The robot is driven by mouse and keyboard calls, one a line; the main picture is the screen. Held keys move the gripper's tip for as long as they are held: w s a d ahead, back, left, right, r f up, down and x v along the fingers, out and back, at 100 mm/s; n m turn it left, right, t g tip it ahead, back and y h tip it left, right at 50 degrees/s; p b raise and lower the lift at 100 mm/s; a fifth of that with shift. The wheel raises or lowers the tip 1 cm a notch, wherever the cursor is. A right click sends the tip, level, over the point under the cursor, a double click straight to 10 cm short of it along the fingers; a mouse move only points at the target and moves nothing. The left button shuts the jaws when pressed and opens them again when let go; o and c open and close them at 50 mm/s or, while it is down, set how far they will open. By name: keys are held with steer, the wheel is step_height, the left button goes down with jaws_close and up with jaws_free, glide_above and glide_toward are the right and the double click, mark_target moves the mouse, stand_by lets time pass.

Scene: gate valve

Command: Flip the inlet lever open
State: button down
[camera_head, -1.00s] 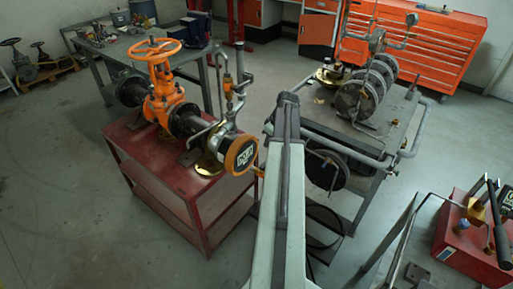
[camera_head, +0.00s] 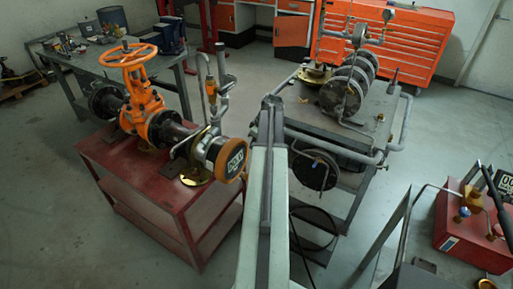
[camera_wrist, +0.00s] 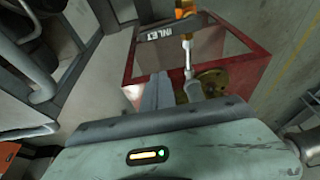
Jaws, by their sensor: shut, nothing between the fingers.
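A dark bar lettered INLET (camera_wrist: 172,34) crosses the upper middle of the wrist view, next to a small orange fitting (camera_wrist: 186,9) and a silver stem. I take the bar to be the inlet lever; I cannot make it out clearly in the head view. The orange gate valve (camera_head: 146,95) with its handwheel stands on the red bench, with upright pipes and a small orange fitting (camera_head: 211,88) to its right. My gripper (camera_wrist: 158,78) is shut and empty, below the INLET bar in the wrist picture. I see no clear contact. My arm hides the gripper in the head view.
The red bench (camera_head: 165,208) stands left of my arm. A grey cart (camera_head: 378,135) with round metal flanges is to the right. A red box (camera_head: 475,238) with a black handle is at the lower right. Open floor lies at the lower left.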

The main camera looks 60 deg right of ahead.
steer(key=b+x, duration=0.6)
steer(key=x, duration=0.2)
steer(key=s, duration=0.2)
steer(key=s+r+p, duration=0.1)
steer(key=s, duration=0.1)
steer(key=shift+s, duration=0.2)
